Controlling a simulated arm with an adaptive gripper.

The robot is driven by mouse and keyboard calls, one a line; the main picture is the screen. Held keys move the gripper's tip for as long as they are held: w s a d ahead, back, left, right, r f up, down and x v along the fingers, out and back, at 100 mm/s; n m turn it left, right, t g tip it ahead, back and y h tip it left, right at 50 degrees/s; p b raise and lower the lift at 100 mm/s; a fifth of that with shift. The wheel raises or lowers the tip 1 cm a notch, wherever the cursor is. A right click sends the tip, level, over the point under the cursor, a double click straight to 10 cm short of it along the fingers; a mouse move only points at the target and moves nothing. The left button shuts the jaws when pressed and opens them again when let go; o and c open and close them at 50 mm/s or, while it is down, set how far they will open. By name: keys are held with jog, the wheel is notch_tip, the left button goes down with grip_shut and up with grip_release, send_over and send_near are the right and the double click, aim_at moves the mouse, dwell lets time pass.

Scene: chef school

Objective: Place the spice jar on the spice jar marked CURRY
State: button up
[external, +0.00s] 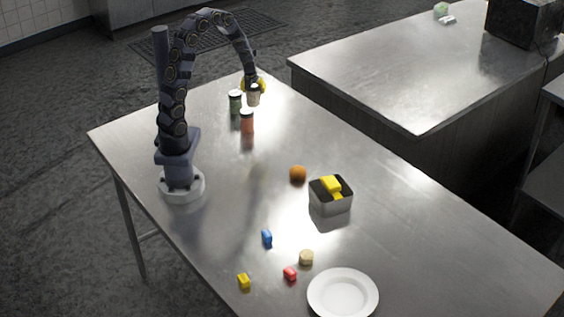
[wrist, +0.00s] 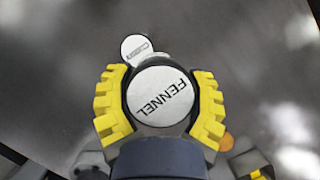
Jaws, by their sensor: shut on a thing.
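My gripper (external: 254,84) is at the far end of the table, with yellow fingers closed around a jar. In the wrist view, the silver lid of that jar reads FENNEL (wrist: 160,96), between the finger pads. It appears to be the pale jar (external: 253,97) just under the gripper in the external view. A second jar lid (wrist: 137,47) shows just beyond it, partly covered; its lettering starts with C but is too small to read surely. A green jar (external: 235,103) and a red-orange jar (external: 247,123) stand close by. Their labels are not readable.
An orange (external: 298,174) and a metal tin (external: 331,203) with yellow blocks stand mid-table. A white plate (external: 343,296) and several small blocks lie at the near end. The table between jars and orange is clear.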

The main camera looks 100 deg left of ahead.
jog(key=s+d+r+n+g, duration=0.2)
jog(key=s+d+r+n, duration=0.4)
jog(key=s+d+r, duration=0.35)
send_over(245, 108)
notch_tip(245, 108, down, 11)
jog(key=shift+w+r, duration=0.1)
jog(key=shift+r, duration=0.1)
jog(key=shift+f, duration=1.45)
jog(key=shift+f, duration=0.2)
jog(key=o, duration=1.2)
